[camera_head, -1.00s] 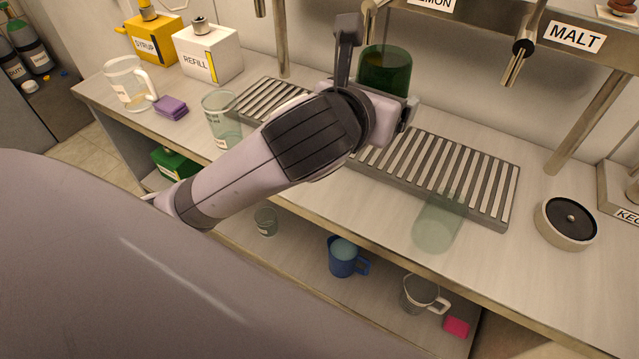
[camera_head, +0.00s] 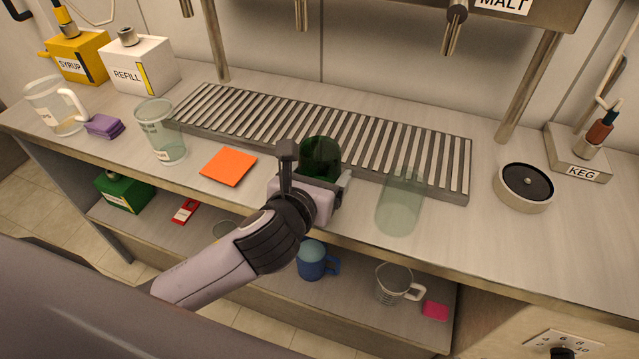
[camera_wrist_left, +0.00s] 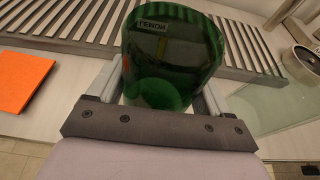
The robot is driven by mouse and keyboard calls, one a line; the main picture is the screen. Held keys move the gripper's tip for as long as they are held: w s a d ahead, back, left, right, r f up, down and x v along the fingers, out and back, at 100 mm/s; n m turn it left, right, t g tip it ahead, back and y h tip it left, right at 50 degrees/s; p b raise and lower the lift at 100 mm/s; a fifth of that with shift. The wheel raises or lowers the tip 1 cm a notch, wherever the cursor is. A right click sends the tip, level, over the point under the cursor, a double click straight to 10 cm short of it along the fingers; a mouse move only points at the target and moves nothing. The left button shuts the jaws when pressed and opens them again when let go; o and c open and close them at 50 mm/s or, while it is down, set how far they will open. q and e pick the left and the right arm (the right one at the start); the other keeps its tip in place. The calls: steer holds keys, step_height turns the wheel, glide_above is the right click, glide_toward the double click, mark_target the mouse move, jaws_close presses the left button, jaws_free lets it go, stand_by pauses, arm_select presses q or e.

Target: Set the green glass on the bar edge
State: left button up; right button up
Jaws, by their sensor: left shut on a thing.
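The green glass (camera_head: 319,155) is dark green and see-through. My left gripper (camera_head: 318,176) is shut on it, near the front of the bar counter between the slatted drip tray and the counter's front edge. In the left wrist view the green glass (camera_wrist_left: 172,62) stands between the two fingers of the left gripper (camera_wrist_left: 160,92). Whether its base touches the counter is hidden by the gripper. The bar edge (camera_head: 375,248) runs along the front of the counter (camera_head: 460,232). My right gripper is not in view.
An orange note (camera_head: 228,166) lies between. The drip tray (camera_head: 455,165) is behind. A blue mug (camera_head: 311,262) and a measuring jug (camera_head: 392,284) stand on the lower shelf.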

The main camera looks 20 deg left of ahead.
arm_select(q)
steer(key=shift+f, duration=0.85)
steer(key=shift+f, duration=0.1)
